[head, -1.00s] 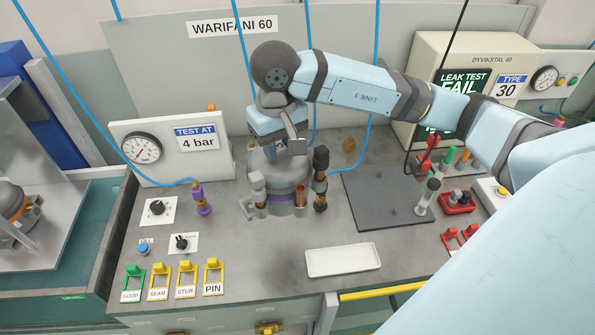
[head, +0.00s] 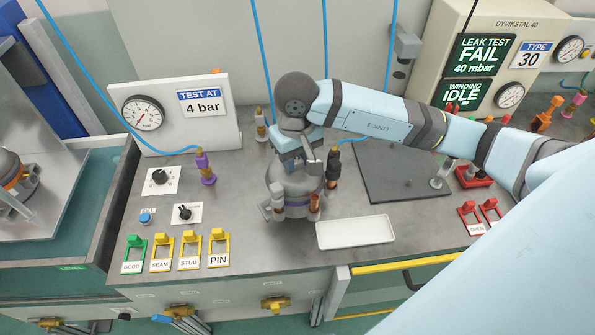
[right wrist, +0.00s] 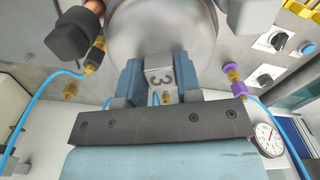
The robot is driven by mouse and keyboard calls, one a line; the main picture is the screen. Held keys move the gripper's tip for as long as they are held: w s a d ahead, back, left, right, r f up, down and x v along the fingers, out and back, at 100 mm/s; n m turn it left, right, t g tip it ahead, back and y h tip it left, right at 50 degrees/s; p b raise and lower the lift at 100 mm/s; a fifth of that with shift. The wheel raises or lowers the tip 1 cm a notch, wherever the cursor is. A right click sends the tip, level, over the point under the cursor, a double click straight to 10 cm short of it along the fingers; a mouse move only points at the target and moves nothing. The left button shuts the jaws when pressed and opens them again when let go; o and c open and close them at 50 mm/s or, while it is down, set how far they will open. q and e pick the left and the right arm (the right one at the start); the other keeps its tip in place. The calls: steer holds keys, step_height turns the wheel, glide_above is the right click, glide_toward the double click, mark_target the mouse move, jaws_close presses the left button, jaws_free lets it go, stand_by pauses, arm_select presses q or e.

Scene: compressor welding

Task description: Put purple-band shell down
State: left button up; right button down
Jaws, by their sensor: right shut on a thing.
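The grey metal shell (head: 293,190) hangs or stands over the middle of the bench (head: 265,245); whether its base touches the bench, I cannot tell. It looks upright, with short copper-coloured and grey stubs around its lower part. My right gripper (head: 308,160) is shut on the top of the shell. In the right wrist view the gripper fingers (right wrist: 162,82) close on a grey tab marked 3, with the round shell body (right wrist: 162,30) beyond. My left gripper is not in view.
A white tray (head: 355,232) lies just right of the shell. A dark mat (head: 395,172) lies behind it. A purple fitting (head: 205,165) with a blue hose stands to the left. Labelled switches (head: 189,249) line the front left. The leak screen (head: 482,55) reads FAIL.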

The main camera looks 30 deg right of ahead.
mark_target(297, 171)
step_height(297, 171, down, 4)
steer(key=shift+s+r+b, duration=0.1)
steer(key=shift+r+b, duration=0.05)
steer(key=shift+b, duration=0.55)
steer(key=shift+w+f, duration=0.2)
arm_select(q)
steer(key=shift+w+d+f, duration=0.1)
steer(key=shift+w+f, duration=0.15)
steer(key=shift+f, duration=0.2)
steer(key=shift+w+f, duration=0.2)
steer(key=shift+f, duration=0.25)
arm_select(e)
steer(key=shift+s, duration=0.1)
steer(key=c, duration=1.2)
jaws_free()
steer(key=shift+f, duration=0.15)
steer(key=shift+c, duration=0.2)
steer(key=o, duration=0.4)
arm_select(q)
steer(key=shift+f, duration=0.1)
arm_select(e)
steer(key=shift+o, duration=0.2)
